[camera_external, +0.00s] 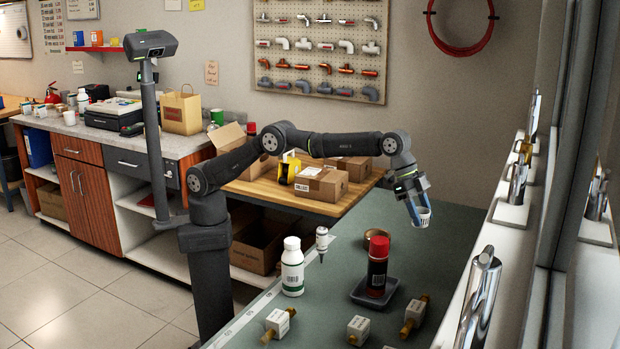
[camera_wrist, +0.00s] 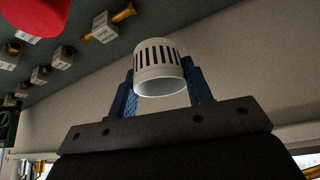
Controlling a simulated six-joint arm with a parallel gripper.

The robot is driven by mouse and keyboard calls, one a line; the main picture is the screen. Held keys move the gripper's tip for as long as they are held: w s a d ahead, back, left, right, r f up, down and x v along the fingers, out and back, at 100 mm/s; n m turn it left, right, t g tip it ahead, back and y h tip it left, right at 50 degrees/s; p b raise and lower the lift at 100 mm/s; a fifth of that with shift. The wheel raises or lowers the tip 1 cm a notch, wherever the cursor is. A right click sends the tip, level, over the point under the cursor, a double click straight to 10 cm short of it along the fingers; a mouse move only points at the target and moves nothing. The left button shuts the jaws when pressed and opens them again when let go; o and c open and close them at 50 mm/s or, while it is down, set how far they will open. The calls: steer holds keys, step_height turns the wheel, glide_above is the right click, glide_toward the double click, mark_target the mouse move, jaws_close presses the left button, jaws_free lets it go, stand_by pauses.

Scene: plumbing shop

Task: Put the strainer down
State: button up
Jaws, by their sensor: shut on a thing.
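The strainer (camera_wrist: 160,68) is a small white slotted cup. In the wrist view it sits between the two blue fingers of my gripper (camera_wrist: 163,88), which is shut on it. In the external view my gripper (camera_external: 417,205) points down over the far part of the green table (camera_external: 335,290), with the white strainer (camera_external: 424,217) at its fingertips. The strainer appears held above the tabletop, to the right of and above the red-capped bottle in the picture.
Chrome taps (camera_external: 478,300) line the right ledge.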

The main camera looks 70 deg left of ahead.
steer(key=s+d+m+g, duration=0.15)
steer(key=s+d, duration=0.25)
steer(key=s, duration=1.1)
steer(key=s+d+m+g, duration=0.1)
steer(key=s+d+m, duration=0.25)
steer(key=s, duration=1.15)
steer(key=shift+h, duration=0.4)
steer(key=f, duration=1.6)
steer(key=shift+w+d+f, duration=0.3)
steer(key=shift+w, duration=0.1)
steer(key=shift+f, duration=2.3)
steer(key=shift+f, duration=0.1)
steer(key=o, duration=0.5)
steer(key=shift+f, duration=0.1)
steer(key=o, duration=0.4)
steer(key=shift+o, duration=0.2)
